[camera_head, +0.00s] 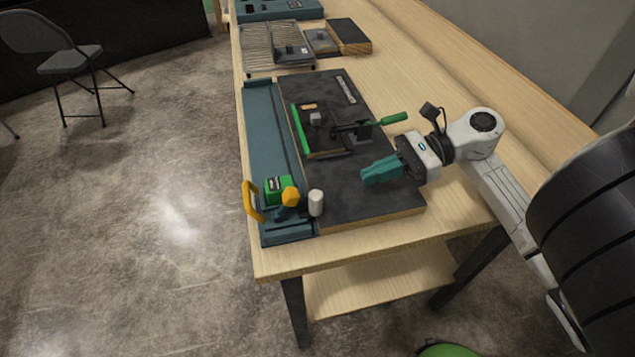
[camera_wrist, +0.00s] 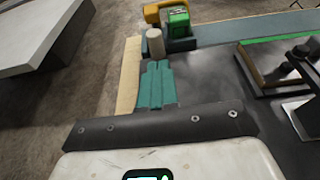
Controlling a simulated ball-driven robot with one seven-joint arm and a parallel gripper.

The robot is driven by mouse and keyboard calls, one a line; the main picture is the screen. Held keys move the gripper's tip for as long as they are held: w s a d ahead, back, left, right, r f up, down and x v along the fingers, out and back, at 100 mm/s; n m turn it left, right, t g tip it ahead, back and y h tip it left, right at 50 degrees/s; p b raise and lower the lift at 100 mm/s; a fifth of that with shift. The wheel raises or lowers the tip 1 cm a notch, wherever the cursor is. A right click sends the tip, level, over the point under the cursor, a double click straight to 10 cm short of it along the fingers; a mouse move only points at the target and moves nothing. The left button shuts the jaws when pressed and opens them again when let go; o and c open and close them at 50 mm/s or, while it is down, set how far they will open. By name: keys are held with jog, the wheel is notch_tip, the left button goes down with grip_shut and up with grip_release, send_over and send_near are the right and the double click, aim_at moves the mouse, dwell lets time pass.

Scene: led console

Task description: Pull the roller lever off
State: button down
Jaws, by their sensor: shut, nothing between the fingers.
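My gripper (camera_head: 366,176) has teal fingers that are shut and empty, above the dark board at its right side. Its fingers (camera_wrist: 156,66) also show in the wrist view, pointing toward a pale cylinder (camera_wrist: 155,43). That pale upright cylinder (camera_head: 316,203) stands at the near end of a teal rail, left of my gripper and apart from it. Beside it are a green block (camera_head: 279,184), an orange knob (camera_head: 291,196) and a yellow curved handle (camera_head: 250,202). A green-handled lever (camera_head: 393,118) sits on a small plate behind my gripper. I cannot tell which part is the roller lever.
The dark board (camera_head: 365,206) and the teal rail (camera_head: 262,130) lie on a wooden table (camera_head: 450,120). A wire rack (camera_head: 262,52) and a dark box (camera_head: 350,35) are farther back. The table's right side is clear.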

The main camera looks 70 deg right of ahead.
aim_at(286, 203)
jog(key=p+x, duration=0.1)
jog(key=x, duration=0.7)
jog(key=shift+a+r, duration=0.1)
jog(key=shift+w+a+r+p, duration=0.3)
jog(key=shift+w+a+p, duration=0.05)
jog(key=shift+w+p, duration=0.1)
jog(key=shift+w+a+r+p, duration=0.3)
jog(key=shift+w+p, duration=0.05)
jog(key=shift+w, duration=0.1)
jog(key=shift+w+a+r, duration=0.2)
jog(key=shift+w+a, duration=0.2)
jog(key=shift+w, duration=0.1)
